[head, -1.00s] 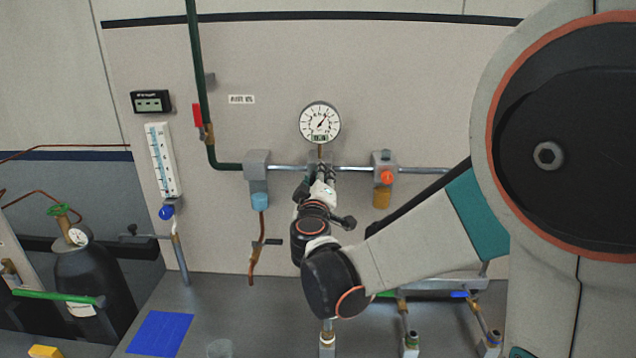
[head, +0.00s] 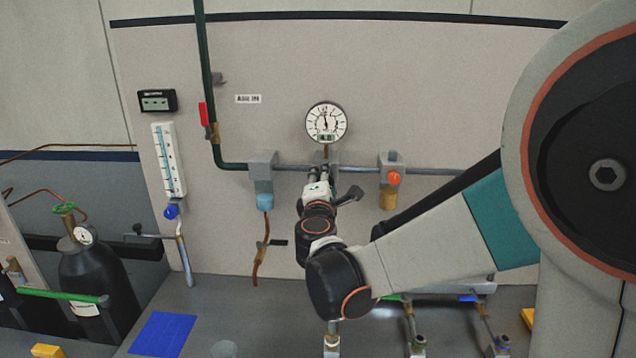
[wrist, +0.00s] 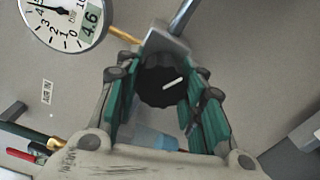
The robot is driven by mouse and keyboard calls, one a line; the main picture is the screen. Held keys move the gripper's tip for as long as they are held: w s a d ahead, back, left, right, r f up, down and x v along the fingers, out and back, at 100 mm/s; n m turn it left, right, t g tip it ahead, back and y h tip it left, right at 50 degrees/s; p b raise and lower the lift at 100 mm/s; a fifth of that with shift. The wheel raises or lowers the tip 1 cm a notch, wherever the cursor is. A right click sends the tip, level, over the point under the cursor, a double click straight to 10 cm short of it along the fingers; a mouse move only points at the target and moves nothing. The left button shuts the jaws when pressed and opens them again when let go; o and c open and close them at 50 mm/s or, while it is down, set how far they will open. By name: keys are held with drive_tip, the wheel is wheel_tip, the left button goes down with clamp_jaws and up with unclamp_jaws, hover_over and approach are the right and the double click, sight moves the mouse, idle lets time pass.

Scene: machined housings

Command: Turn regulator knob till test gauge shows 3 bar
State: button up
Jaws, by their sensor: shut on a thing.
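The test gauge (head: 326,122) is a round white dial on the wall panel, above my gripper in the head view. Its needle points about straight up there. In the wrist view the gauge (wrist: 66,14) is cut off at the top left, and its digital window reads about 4.6. The regulator knob (wrist: 158,88) is black and ribbed with a white line pointing right and slightly up. My gripper (wrist: 161,82) is shut on the knob, with teal finger pads on both sides. In the head view my gripper (head: 320,177) hides the knob below the gauge.
A horizontal pipe (head: 292,168) joins a blue-bowled filter (head: 264,186) on the left and a unit with an orange knob (head: 393,179) on the right. A red-handled valve (head: 204,114) is at the left. A blue mat (head: 163,334) lies on the bench.

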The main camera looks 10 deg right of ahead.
drive_tip(key=n, duration=0.5)
drive_tip(key=shift+f+n+b, duration=0.15)
drive_tip(key=shift+n+b, duration=0.15)
idle(0.4)
drive_tip(key=o, duration=1.1)
drive_tip(key=v, duration=0.7)
drive_tip(key=shift+s, duration=0.3)
drive_tip(key=shift+s, duration=0.1)
